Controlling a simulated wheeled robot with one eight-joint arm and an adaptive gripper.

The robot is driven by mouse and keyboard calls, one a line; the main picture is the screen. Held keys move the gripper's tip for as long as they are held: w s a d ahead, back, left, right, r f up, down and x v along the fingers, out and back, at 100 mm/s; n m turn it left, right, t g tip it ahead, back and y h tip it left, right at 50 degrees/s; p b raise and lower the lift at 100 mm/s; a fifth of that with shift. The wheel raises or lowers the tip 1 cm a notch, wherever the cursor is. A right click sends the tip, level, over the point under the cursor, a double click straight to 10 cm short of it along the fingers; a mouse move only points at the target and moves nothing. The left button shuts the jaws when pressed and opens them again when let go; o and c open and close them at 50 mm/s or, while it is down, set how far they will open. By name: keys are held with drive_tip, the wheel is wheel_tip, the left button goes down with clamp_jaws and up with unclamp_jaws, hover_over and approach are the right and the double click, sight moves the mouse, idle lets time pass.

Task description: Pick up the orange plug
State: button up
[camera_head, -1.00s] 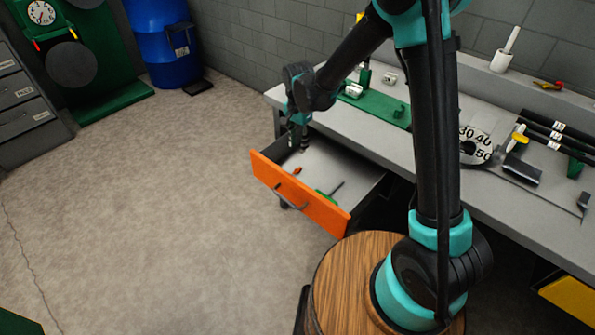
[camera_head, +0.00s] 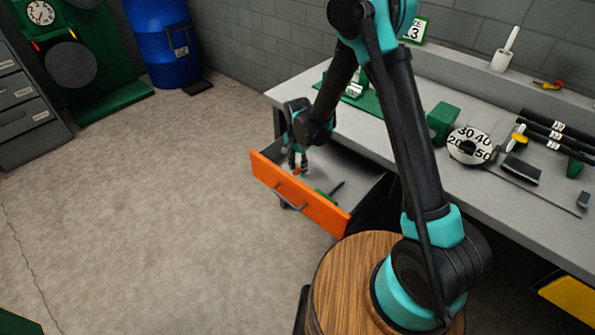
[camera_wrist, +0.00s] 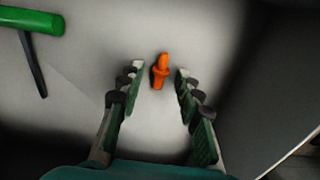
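The orange plug (camera_wrist: 160,71) lies on the light floor of the open drawer. In the wrist view it sits between and just beyond the tips of my gripper (camera_wrist: 158,76), whose two fingers are spread apart with nothing between their pads. In the head view my gripper (camera_head: 297,163) points down into the drawer (camera_head: 335,214). The plug (camera_head: 297,171) shows there as a small orange spot right at the fingertips. I cannot tell the exact height left between the fingertips and the drawer floor.
A green-handled tool (camera_wrist: 33,20) with a dark shaft lies in the same drawer. The orange drawer front (camera_head: 296,193) and dark side walls bound the space. The grey workbench (camera_head: 365,136) stands directly above and behind, holding a green block (camera_head: 442,121) and a numbered dial (camera_head: 468,147).

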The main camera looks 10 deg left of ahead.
drive_tip(key=c, duration=0.6)
drive_tip(key=shift+c, duration=0.2)
